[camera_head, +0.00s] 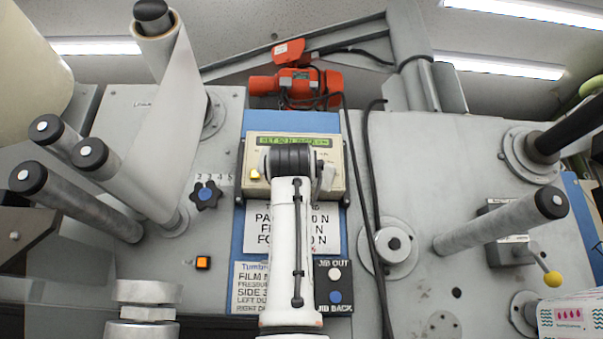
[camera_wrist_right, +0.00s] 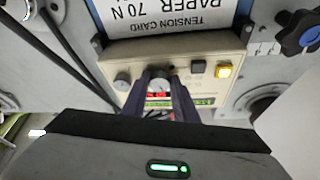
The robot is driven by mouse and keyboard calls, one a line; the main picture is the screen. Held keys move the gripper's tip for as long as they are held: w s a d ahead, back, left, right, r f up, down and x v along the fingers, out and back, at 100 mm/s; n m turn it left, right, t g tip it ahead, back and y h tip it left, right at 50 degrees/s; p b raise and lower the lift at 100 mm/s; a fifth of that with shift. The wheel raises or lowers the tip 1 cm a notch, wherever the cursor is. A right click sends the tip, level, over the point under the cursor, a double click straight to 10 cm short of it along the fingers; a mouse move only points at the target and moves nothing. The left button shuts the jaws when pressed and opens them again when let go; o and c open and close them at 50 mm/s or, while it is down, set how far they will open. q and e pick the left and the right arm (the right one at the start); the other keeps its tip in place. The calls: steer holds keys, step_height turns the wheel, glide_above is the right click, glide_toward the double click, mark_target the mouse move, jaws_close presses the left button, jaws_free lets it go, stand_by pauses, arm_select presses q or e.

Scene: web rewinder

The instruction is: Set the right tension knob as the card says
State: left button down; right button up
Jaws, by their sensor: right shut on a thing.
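My right arm reaches up the middle of the head view to the beige control panel (camera_head: 337,188). My right gripper (camera_wrist_right: 160,88) is shut on a small round knob (camera_wrist_right: 158,84) on the panel face; the arm hides it in the head view. Another knob (camera_wrist_right: 122,82) sits free beside it, left in the upside-down wrist view. The tension card (camera_head: 335,236) is below the panel, partly covered by my arm; the wrist view reads "PAPER 70 N", and its other values are hidden. The panel's green display (camera_head: 295,141) seems to read "SET 50 N"; its remaining text is unclear. My left gripper is not in view.
A lit amber button (camera_wrist_right: 224,71) is on the panel. A blue star knob (camera_head: 206,194) is left of it. A second card (camera_head: 248,288) and jib buttons (camera_head: 335,285) lie below. Rollers (camera_head: 110,175) project on the left, another roller (camera_head: 505,222) on the right. Black cables hang beside the panel.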

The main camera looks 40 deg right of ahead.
steer(key=m+g, duration=0.1)
steer(key=m, duration=0.2)
steer(key=m+g, duration=0.2)
steer(key=m, duration=0.2)
steer(key=m+g+h, duration=0.1)
steer(key=m, duration=0.2)
steer(key=shift+w+a+r+m+g, duration=0.25)
steer(key=shift+a+m+g, duration=0.05)
steer(key=shift+m, duration=0.3)
steer(key=o, duration=1.1)
steer(key=shift+c, duration=0.2)
steer(key=b+v, duration=0.3)
steer(key=v, duration=0.7)
steer(key=shift+a, duration=0.2)
